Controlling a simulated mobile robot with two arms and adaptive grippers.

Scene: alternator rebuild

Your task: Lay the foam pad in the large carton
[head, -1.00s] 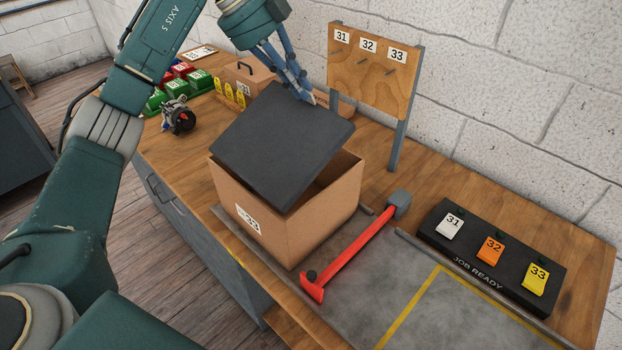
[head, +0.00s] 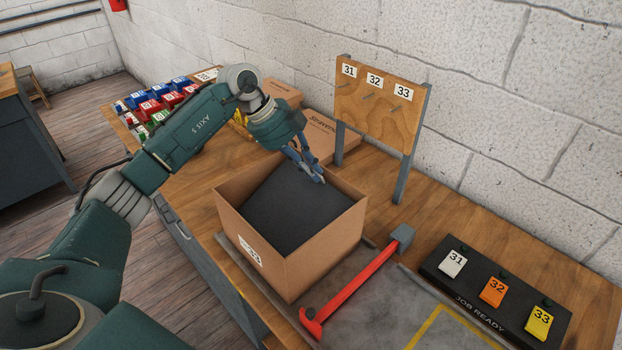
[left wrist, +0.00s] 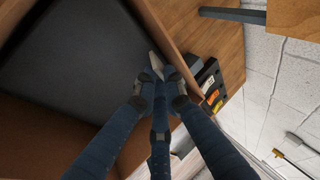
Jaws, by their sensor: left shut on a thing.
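The dark grey foam pad (head: 300,212) is inside the large open carton (head: 318,258), below its rim. The carton stands on the bench with a 33 label on its front. My left gripper (head: 318,180) is at the carton's back right rim, fingers shut on the pad's edge. In the left wrist view the pad (left wrist: 75,55) fills the upper left, and the fingertips (left wrist: 158,78) meet at its edge beside the carton wall. Whether the pad lies flat on the carton's floor is hidden. My right gripper is not in view.
A red-handled hammer (head: 352,287) lies right of the carton. A JOB READY board (head: 466,280) with tags 31, 32 and 33 is at the right. A wooden hook board (head: 378,105) stands behind. Flat cartons (head: 335,138) and coloured bins (head: 150,108) are further back.

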